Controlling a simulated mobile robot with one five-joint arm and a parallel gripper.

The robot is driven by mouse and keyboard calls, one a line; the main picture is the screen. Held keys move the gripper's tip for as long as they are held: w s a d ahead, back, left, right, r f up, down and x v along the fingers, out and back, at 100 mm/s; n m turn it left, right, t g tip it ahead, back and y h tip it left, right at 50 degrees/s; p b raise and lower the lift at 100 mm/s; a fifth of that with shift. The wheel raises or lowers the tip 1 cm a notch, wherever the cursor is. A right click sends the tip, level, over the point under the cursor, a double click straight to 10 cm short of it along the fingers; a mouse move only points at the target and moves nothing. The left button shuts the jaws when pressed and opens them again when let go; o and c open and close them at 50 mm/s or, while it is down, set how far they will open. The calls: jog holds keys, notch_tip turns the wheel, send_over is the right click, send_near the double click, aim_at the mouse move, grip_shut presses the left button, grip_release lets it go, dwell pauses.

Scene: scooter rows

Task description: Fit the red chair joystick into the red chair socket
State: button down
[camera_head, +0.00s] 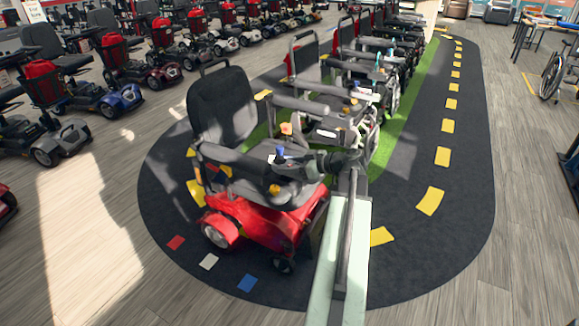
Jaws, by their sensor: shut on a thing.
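The red chair is a powered wheelchair with a black seat and back (222,108) and a glossy red base (262,212), on the dark mat left of my arm. My gripper (290,165) reaches in from the right, over the front of its seat and armrests. It is shut on a small dark piece with a blue top (280,151), which appears to be the joystick. A yellow-orange knob (274,189) shows by the end of the near armrest. I cannot pick out the red chair socket for certain; the gripper and armrests crowd that spot.
A row of grey power chairs (335,125) stands behind on a green strip (411,105). Several scooters (120,85) line the left. The mat's right side, with yellow dashes (431,200), is clear.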

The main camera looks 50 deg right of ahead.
jog(key=shift+f+b, duration=1.4)
jog(key=shift+f, duration=0.15)
jog(key=shift+f, duration=0.15)
jog(key=c, duration=0.5)
grip_release()
jog(key=p+v, duration=0.2)
jog(key=v, duration=0.5)
jog(key=shift+w, duration=0.1)
jog(key=shift+s+d+p, duration=0.1)
jog(key=shift+s+p, duration=0.2)
jog(key=shift+s, duration=0.15)
